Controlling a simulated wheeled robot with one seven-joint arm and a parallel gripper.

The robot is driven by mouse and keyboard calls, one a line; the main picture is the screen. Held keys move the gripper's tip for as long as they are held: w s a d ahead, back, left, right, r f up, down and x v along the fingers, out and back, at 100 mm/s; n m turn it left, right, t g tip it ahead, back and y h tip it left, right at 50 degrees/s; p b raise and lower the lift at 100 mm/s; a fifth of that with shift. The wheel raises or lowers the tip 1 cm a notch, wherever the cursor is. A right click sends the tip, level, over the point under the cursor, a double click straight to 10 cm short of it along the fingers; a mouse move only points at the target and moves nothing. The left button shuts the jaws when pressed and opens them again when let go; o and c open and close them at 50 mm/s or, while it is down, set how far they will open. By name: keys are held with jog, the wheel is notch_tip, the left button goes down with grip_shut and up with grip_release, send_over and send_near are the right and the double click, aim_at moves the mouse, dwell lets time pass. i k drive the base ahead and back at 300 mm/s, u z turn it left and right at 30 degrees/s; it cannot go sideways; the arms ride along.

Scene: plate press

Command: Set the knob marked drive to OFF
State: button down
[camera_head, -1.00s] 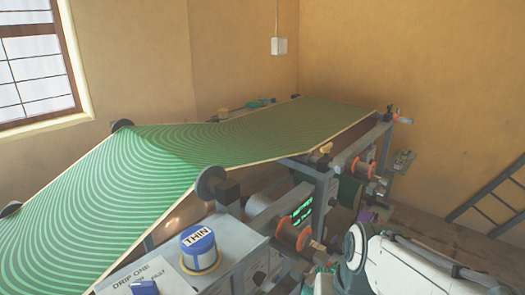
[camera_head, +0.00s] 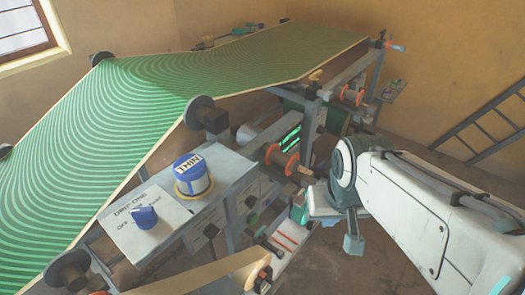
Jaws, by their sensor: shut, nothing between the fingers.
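A blue knob (camera_head: 145,217) sits on a pale panel (camera_head: 165,240) at the lower left of the press. The lettering beside it looks like "DRIP ONE", with "OFF" below it; the rest is too small to read. I cannot make out a knob marked drive. My white arm comes in from the right. What seems to be my gripper (camera_head: 354,243) hangs at the arm's end, shut and empty, well to the right of the blue knob and apart from it. The arm partly hides the gripper.
A green striped sheet (camera_head: 180,100) stretches over the press. Copper-coloured spools (camera_head: 282,162) and metal posts lie between the panel and my arm. A ladder (camera_head: 490,118) leans at right.

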aim_at(250, 201)
jog(key=z, duration=1.1)
jog(key=k, duration=0.35)
jog(key=u, duration=1.2)
